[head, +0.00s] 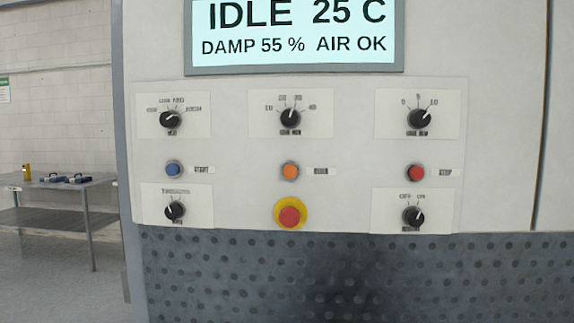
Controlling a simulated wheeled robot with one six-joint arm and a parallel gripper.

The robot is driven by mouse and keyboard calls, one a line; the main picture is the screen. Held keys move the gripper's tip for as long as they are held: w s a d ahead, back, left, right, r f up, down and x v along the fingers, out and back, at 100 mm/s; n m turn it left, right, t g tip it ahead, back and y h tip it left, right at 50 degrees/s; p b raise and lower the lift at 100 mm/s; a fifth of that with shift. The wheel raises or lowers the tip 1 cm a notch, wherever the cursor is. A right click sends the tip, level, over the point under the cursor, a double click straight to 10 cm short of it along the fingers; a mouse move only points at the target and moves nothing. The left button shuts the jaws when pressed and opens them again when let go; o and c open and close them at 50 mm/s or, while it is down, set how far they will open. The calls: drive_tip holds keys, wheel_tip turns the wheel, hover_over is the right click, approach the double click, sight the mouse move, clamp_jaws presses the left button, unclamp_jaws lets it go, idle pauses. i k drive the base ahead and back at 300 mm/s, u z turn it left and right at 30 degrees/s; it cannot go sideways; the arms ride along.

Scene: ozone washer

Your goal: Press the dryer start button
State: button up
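The dryer start button is a round blue button (174,170) on the left of the control panel, with the label START (202,170) to its right. The display (295,32) above reads IDLE 25 C, DAMP 55 %, AIR OK. An orange button (290,171) sits in the middle of the same row, its label too blurred to read surely. A red button (416,173) labelled STOP is at the right. My gripper is not in view, and nothing covers the blue button.
Black knobs (170,119) sit above and below the buttons. A red mushroom button on a yellow ring (289,216) is at bottom centre. Dark perforated metal (220,270) lies below the panel. A metal table (60,221) with small items stands at the far left.

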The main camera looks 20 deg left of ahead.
sight(172, 170)
drive_tip(key=u, duration=1.5)
